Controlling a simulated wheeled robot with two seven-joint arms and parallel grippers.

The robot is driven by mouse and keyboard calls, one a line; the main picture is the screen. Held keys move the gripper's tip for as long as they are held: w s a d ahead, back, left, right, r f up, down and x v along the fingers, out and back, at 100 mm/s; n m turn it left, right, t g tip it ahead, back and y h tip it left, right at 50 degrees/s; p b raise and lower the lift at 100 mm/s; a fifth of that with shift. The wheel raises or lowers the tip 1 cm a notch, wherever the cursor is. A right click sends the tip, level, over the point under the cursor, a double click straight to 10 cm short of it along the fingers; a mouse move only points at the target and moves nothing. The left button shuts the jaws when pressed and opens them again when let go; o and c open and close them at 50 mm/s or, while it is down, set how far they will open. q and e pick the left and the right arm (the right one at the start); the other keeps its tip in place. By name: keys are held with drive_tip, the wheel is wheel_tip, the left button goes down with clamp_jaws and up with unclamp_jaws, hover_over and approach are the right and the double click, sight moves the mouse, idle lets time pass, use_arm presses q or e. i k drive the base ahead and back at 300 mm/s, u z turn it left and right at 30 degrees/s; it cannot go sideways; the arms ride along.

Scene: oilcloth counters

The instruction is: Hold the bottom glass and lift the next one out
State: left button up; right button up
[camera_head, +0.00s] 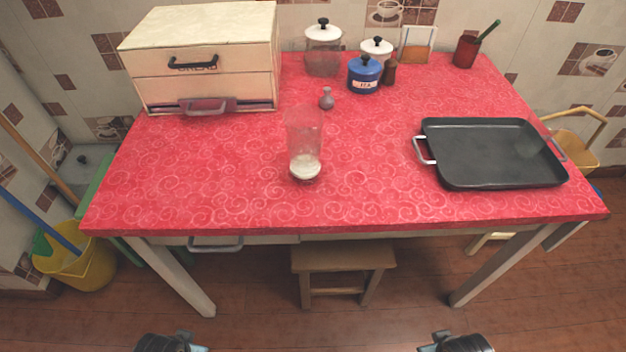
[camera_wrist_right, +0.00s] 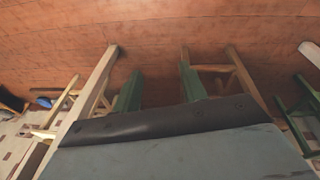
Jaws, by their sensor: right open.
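A tall stack of clear glasses (camera_head: 304,140) stands upright on the red oilcloth, left of the table's middle. Its see-through walls blend together, so I cannot count the glasses. A whitish patch shows low in it. My left gripper (camera_head: 172,343) is at the bottom edge of the head view, well short of the table, and its fingers are not clear. My right gripper (camera_head: 456,343) is also at the bottom edge, far from the glasses. In the right wrist view its two green fingers (camera_wrist_right: 161,85) stand apart with nothing between them.
A black tray (camera_head: 490,153) with handles lies on the right of the table (camera_head: 230,205). A bread box (camera_head: 200,60) stands back left. A small grey shaker (camera_head: 326,98) stands behind the glasses; jars, including a blue one (camera_head: 364,75), stand farther back. A stool (camera_head: 343,258) is underneath.

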sight(303, 123)
drive_tip(key=z, duration=1.8)
drive_tip(key=k, duration=1.4)
drive_tip(key=u, duration=1.75)
drive_tip(key=i, duration=1)
drive_tip(key=z, duration=0.05)
